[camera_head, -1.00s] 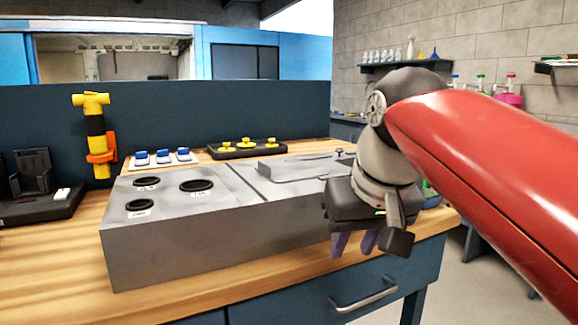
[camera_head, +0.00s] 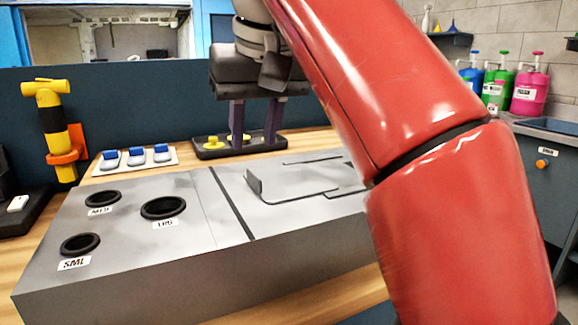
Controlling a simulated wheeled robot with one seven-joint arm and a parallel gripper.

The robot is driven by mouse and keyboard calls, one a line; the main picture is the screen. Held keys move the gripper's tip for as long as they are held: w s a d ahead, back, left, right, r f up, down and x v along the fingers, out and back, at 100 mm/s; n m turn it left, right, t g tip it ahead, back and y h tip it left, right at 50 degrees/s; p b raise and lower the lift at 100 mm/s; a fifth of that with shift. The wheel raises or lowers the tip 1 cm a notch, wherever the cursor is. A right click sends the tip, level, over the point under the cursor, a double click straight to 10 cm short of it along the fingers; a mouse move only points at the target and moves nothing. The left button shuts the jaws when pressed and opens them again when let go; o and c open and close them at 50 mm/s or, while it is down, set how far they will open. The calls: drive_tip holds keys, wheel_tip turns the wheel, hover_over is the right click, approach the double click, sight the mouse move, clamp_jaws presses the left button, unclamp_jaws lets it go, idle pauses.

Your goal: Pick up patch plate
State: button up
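A flat grey plate (camera_head: 300,183) with an upturned lip at its left end lies on top of the long grey metal duct (camera_head: 130,260). I take it for the patch plate; its right end is hidden behind my red arm. My gripper (camera_head: 254,122) points down behind the plate, over the black tray (camera_head: 212,153) at the back. Its two purple fingers stand apart with nothing seen between them. I cannot tell how high the fingertips are above the tray.
The duct has three black-rimmed round holes (camera_head: 163,208) at its left. The tray holds yellow-knobbed pieces (camera_head: 212,142). Blue-topped pieces (camera_head: 136,157) sit on a white pad. A yellow tool (camera_head: 50,115) stands in an orange holder. A dark partition stands behind the wooden bench.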

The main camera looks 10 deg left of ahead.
sight(254, 173)
drive_tip(key=shift+x, duration=1.3)
drive_tip(key=shift+w+x, duration=0.25)
drive_tip(key=shift+x, duration=1.05)
drive_tip(key=shift+w+x, duration=0.25)
drive_tip(key=shift+x, duration=1.05)
drive_tip(key=shift+d+r, duration=0.1)
drive_tip(key=shift+d, duration=0.1)
clamp_jaws()
